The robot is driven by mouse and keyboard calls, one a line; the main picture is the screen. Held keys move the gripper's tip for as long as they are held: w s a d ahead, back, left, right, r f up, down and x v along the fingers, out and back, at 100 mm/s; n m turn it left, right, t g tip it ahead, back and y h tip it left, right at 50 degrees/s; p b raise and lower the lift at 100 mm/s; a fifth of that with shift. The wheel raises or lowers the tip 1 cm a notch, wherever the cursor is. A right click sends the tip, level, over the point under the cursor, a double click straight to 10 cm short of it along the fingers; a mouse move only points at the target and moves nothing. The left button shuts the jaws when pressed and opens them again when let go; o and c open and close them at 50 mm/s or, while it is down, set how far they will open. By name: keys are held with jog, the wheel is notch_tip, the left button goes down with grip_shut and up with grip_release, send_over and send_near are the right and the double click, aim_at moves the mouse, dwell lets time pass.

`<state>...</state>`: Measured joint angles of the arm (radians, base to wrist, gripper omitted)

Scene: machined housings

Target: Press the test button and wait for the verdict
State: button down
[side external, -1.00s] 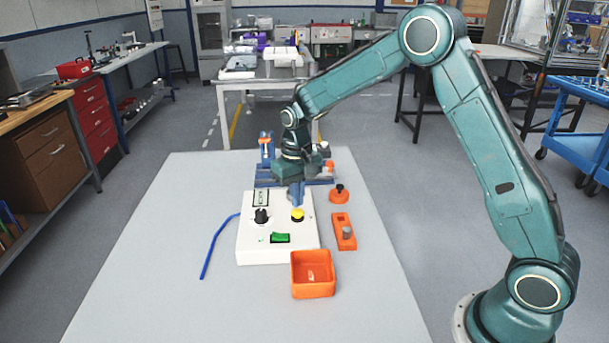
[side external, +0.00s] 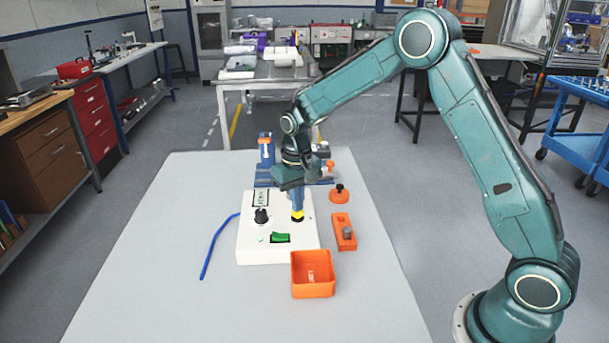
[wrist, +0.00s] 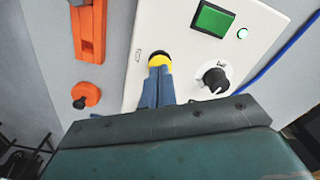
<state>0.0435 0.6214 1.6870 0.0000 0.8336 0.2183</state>
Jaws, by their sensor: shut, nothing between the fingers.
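The white test box (side external: 255,245) lies on the grey table. It carries a yellow button (wrist: 158,62), a black knob (side external: 261,215), a green rocker or screen (side external: 280,238) and a small lit green lamp (wrist: 242,33). A small display or gauge (side external: 261,198) is at its back left. My gripper (wrist: 160,74) is shut and empty, with its blue fingertips at the yellow button. I cannot tell how far the button is pressed in.
An orange open bin (side external: 313,288) stands in front of the box. An orange holder with a grey peg (side external: 344,240) and an orange round piece with a black knob (side external: 339,194) stand to the right. A blue fixture (side external: 266,150) is behind. A blue cable (side external: 218,247) runs left.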

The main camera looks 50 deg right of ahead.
jog(key=shift+f, duration=0.5)
jog(key=shift+r, duration=2.65)
